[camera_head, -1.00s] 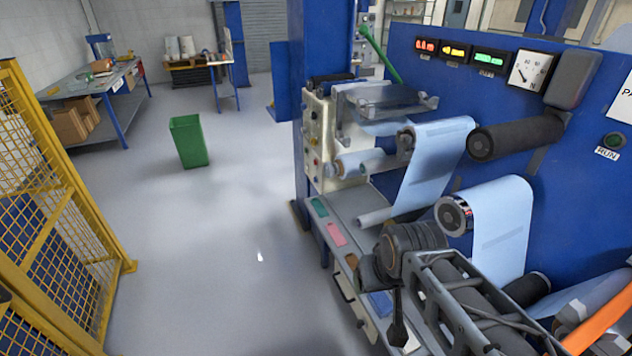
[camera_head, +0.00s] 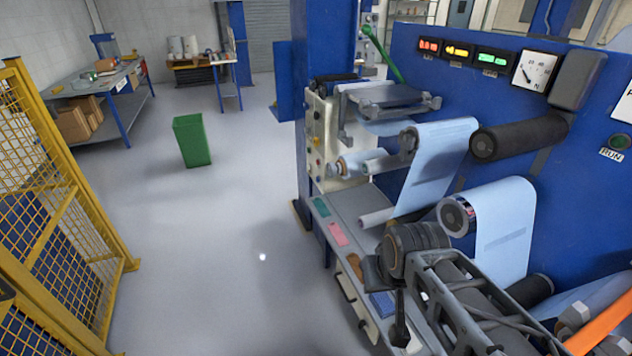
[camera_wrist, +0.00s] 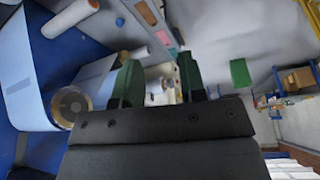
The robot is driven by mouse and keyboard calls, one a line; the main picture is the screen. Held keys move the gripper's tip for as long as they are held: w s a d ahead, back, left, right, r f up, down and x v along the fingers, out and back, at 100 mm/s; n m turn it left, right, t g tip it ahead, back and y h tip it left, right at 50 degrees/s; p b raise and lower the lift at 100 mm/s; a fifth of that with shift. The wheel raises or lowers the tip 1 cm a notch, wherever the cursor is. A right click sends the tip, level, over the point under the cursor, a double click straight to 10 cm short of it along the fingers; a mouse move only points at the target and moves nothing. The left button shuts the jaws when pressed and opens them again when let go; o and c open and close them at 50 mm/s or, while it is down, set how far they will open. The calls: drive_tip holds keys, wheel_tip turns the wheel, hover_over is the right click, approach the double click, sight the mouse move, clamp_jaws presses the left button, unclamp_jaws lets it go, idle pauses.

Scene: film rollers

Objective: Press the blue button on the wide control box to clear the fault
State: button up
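Behind the gap, at a distance, are a pale roller end and a cream surface. In the head view my arm is at the lower right, over the machine's front ledge, and the fingers are not clearly visible.
Blue film webs (camera_head: 436,160) run over rollers on the machine's blue wall (camera_head: 600,90). A grey ledge (camera_head: 345,225) carries coloured pads. A green bin (camera_head: 192,140) stands on open floor. A yellow mesh fence (camera_head: 60,190) is at left, and a workbench (camera_head: 95,85) is farther back.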

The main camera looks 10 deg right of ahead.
clamp_jaws()
idle(1.1)
